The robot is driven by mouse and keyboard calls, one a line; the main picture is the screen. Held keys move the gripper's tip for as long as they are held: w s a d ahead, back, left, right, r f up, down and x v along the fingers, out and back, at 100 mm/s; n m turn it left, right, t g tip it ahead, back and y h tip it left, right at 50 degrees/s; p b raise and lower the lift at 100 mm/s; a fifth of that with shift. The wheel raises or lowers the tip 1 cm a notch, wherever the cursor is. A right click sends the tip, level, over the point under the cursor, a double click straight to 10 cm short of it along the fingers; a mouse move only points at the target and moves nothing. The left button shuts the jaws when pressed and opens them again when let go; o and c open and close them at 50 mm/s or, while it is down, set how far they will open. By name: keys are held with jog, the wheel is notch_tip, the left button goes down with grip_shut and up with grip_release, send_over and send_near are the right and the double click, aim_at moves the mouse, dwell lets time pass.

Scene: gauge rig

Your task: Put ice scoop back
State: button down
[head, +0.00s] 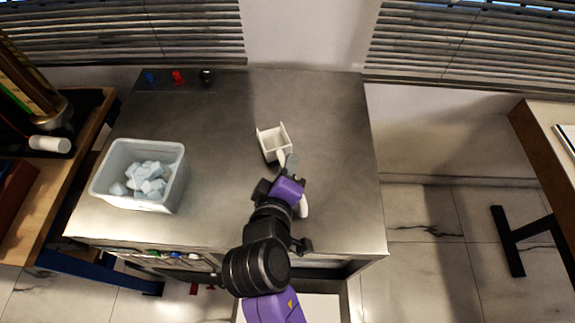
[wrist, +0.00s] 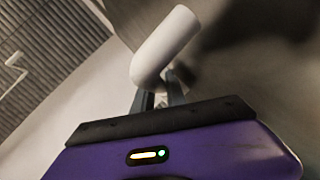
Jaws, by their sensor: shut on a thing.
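A white, open box-shaped scoop head (head: 268,146) shows in the head view over the right-middle part of the steel counter. A pale handle piece lies between it and my gripper (head: 289,163). A white rounded end (head: 303,206) shows beside my wrist. In the wrist view, my gripper (wrist: 160,92) is shut on a thick white bent bar (wrist: 164,46), which looks like the ice scoop's handle. My arm hides part of it, and I cannot tell whether the scoop touches the counter. A pale tub (head: 108,190) holding several light-blue ice cubes (head: 148,180) stands at the counter's left.
The steel counter (head: 225,125) is bare between the tub and the scoop, and along its right side. Small blue, red and black knobs (head: 178,77) sit at its back left edge. A wooden table (head: 548,150) stands at the right, and a cluttered shelf (head: 62,185) at the left.

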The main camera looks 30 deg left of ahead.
jog(key=shift+f+b, duration=0.35)
jog(key=shift+f, duration=0.3)
jog(key=c, duration=1.3)
grip_release()
jog(key=shift+s+f, duration=0.1)
jog(key=v, duration=0.7)
jog(key=shift+s+d+r, duration=0.2)
jog(key=shift+s+r, duration=0.05)
jog(key=shift+r, duration=0.05)
